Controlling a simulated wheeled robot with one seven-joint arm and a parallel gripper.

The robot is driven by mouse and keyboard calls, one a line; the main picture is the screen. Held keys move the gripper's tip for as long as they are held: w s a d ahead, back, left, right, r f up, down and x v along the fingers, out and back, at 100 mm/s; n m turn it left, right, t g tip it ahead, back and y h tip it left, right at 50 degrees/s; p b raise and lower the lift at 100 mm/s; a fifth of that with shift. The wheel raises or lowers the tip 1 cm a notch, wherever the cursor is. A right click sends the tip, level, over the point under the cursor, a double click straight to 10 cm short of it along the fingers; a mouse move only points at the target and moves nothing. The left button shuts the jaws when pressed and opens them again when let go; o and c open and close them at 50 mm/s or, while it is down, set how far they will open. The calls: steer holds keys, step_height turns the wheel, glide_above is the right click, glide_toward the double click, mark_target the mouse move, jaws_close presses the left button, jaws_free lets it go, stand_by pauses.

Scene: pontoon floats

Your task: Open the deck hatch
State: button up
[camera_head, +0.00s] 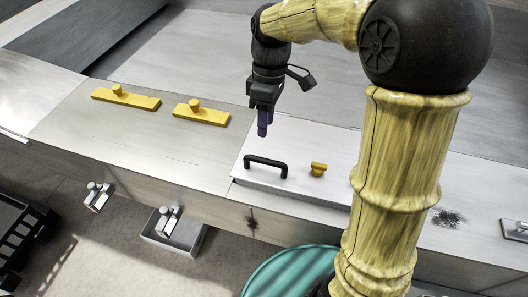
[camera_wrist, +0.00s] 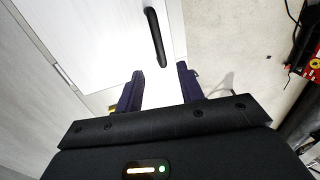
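The deck hatch (camera_head: 300,190) is a pale metal panel set on the metal counter and looks closed. A black bar handle (camera_head: 266,163) stands near its left front edge, with a small yellow knob (camera_head: 318,169) to the right. My gripper (camera_head: 263,130) points down above the hatch, behind the handle, and touches nothing that I can see. In the wrist view, the purple fingers of my gripper (camera_wrist: 159,88) are spread apart with nothing between them. The black handle (camera_wrist: 154,36) lies beyond the fingertips, and the white hatch (camera_wrist: 120,35) is to its left.
Two yellow plates with knobs (camera_head: 126,97) (camera_head: 201,113) lie on the counter to the left. Metal fittings (camera_head: 97,197) (camera_head: 174,230) project from the front face. A teal round object (camera_head: 293,272) stands on the floor in front. Counter between plates and hatch is clear.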

mark_target(262, 159)
steer(key=f, duration=0.6)
steer(key=s+f+p, duration=0.1)
steer(key=f, duration=0.2)
steer(key=shift+s+a+f, duration=0.1)
steer(key=shift+a+f, duration=0.15)
steer(key=shift+f, duration=0.15)
steer(key=shift+s+f, duration=0.15)
steer(key=shift+f, duration=0.1)
steer(key=shift+s+a+f, duration=0.15)
steer(key=shift+a+f, duration=0.05)
steer(key=shift+a, duration=0.1)
steer(key=shift+d, duration=0.1)
steer(key=c, duration=0.8)
steer(key=shift+d, duration=0.15)
jaws_close()
